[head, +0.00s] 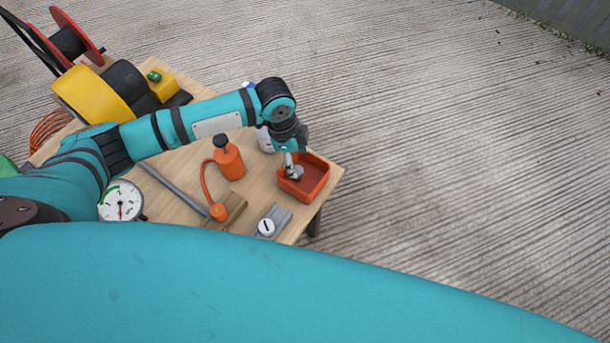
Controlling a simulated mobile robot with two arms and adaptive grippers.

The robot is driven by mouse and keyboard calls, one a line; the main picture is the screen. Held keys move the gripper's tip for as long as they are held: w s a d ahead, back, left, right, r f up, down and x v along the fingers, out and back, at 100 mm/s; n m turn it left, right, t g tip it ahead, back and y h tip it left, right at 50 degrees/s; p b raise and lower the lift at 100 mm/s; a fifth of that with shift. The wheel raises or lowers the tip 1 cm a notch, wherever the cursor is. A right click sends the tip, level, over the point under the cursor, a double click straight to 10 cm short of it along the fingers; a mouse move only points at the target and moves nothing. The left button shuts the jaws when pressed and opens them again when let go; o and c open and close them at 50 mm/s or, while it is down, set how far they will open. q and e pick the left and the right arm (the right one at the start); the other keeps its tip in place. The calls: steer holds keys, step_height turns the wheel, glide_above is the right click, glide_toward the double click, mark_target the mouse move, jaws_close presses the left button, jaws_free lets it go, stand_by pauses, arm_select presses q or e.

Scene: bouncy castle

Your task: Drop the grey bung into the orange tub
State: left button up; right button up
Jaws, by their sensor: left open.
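The orange tub (316,182) sits at the right corner of the wooden table, open side up. My left gripper (290,163) points down over the tub's left part, and its jaws are open. A small grey rounded thing, which looks like the grey bung (297,172), shows right at the fingertips, inside the tub's outline. I cannot tell whether it touches the fingers or rests on the tub's floor. The fingers and wrist hide part of the tub's left and back walls. My right gripper is not in view.
A grey block with a white round knob (266,227) lies near the front edge. A pressure gauge (121,201) and a yellow machine (96,95) are further left. A whitish item is partly hidden behind my wrist.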

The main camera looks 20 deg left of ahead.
arm_select(q)
step_height(320, 180, up, 11)
steer(key=a, duration=0.1)
steer(key=shift+a+f, duration=0.15)
steer(key=shift+a, duration=0.15)
steer(key=shift+s+d+f, duration=0.1)
steer(key=shift+s, duration=0.05)
